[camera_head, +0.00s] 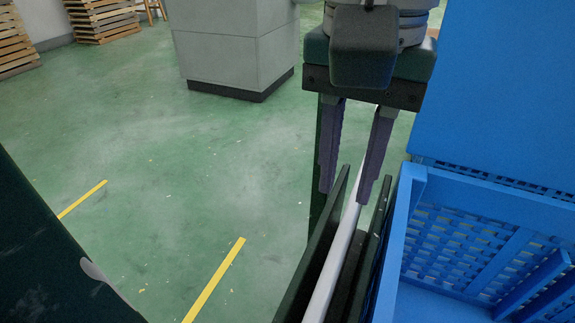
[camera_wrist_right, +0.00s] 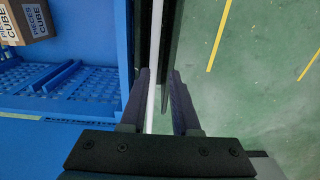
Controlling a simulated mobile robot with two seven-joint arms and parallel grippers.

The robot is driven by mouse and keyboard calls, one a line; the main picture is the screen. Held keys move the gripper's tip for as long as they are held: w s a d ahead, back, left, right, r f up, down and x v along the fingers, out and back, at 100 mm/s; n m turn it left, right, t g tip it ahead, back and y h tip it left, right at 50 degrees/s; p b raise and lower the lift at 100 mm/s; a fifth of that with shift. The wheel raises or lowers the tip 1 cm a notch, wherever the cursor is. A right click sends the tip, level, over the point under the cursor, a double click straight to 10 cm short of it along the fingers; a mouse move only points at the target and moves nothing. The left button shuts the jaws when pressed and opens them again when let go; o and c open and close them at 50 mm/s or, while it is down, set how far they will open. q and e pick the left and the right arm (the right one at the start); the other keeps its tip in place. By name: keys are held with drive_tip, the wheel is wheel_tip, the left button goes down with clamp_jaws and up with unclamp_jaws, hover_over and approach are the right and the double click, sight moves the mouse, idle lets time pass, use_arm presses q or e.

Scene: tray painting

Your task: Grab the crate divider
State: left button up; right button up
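The crate divider appears to be the thin white panel (camera_head: 335,262), standing on edge between dark walls (camera_head: 316,250) of a narrow holder beside the blue crate (camera_head: 400,225). It also shows edge-on as a white strip in the right wrist view (camera_wrist_right: 156,40). My right gripper (camera_head: 346,194) is over the holder, pointing down. Its two fingers are apart, one on either side of the white panel, with gaps visible. The right wrist view shows the fingers (camera_wrist_right: 158,75) straddling the strip. The panel's lower part is hidden. My left gripper is not in view.
The crate has lattice walls and low inner ribs (camera_head: 535,285); a taller blue wall (camera_head: 500,80) rises behind it. A cardboard box (camera_wrist_right: 27,18) sits at the crate's far corner in the wrist view. Green floor (camera_head: 200,170) lies open to the left, with a grey block (camera_head: 235,45) beyond.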

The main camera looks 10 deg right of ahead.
sight(345, 222)
drive_tip(key=s+f, duration=0.1)
drive_tip(key=s+f+b, duration=0.1)
drive_tip(key=f, duration=0.1)
drive_tip(key=shift+f, duration=0.1)
wheel_tip(345, 222, down, 3)
drive_tip(key=shift+f+b, duration=0.1)
drive_tip(key=shift+b, duration=0.95)
drive_tip(key=shift+w+f+b, duration=0.2)
drive_tip(key=shift+f+b, duration=0.15)
drive_tip(key=shift+f, duration=0.2)
use_arm(q)
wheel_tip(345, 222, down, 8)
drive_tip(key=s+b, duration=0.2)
drive_tip(key=b, duration=0.1)
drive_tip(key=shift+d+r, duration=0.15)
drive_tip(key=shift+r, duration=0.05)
use_arm(e)
drive_tip(key=f, duration=0.4)
drive_tip(key=shift+s+a+f, duration=0.1)
drive_tip(key=shift+s+f, duration=0.1)
drive_tip(key=shift+c, duration=0.2)
clamp_jaws()
